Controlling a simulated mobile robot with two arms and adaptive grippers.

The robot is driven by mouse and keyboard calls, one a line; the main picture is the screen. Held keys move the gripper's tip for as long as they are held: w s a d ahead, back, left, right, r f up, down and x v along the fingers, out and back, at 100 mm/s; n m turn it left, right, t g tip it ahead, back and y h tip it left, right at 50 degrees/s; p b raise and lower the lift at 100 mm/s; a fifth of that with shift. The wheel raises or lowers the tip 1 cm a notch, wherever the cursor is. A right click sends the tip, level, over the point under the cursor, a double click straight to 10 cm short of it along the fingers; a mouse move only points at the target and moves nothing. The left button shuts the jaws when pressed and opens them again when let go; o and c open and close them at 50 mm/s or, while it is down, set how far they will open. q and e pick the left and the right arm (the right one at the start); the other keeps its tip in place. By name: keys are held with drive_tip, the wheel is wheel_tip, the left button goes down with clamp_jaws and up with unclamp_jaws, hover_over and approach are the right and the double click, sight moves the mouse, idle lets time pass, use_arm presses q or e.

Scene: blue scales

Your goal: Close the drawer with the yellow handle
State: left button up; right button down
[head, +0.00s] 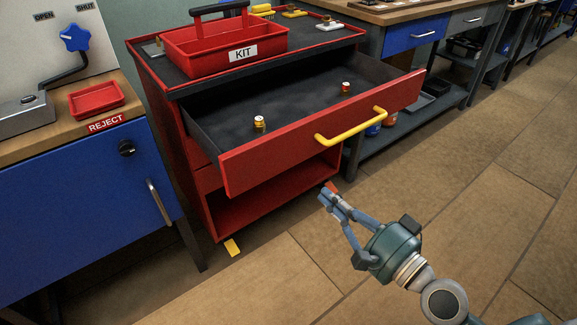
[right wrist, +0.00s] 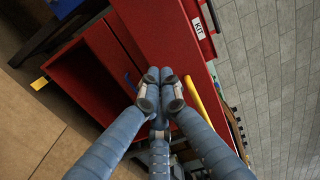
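The red drawer (head: 275,150) with the yellow handle (head: 350,128) is pulled well out of the red cabinet (head: 215,205). A small brass-coloured item (head: 259,124) and a small red-and-white item (head: 346,87) are inside it. My right gripper (head: 330,196) is in front of the cabinet, below the drawer front in the picture, apart from the handle. Its fingertips (right wrist: 160,82) are together with nothing between them. The handle (right wrist: 201,103) also shows in the right wrist view, right of the fingers and partly hidden by one. My left gripper is out of view.
A red KIT tote (head: 225,48) stands on the cabinet top. A blue cabinet (head: 85,200) with a red REJECT tray (head: 96,98) is at the left. A workbench (head: 410,40) with shelves stands at the back right. The tiled floor (head: 480,200) at the right is clear.

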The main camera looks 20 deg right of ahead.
drive_tip(key=p, duration=0.1)
approach(285, 158)
drive_tip(key=x, duration=0.5)
drive_tip(key=shift+w, duration=0.25)
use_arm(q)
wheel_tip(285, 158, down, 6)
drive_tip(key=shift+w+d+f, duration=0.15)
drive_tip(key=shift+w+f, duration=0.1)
use_arm(e)
drive_tip(key=shift+x, duration=0.8)
drive_tip(key=shift+a+f, duration=0.1)
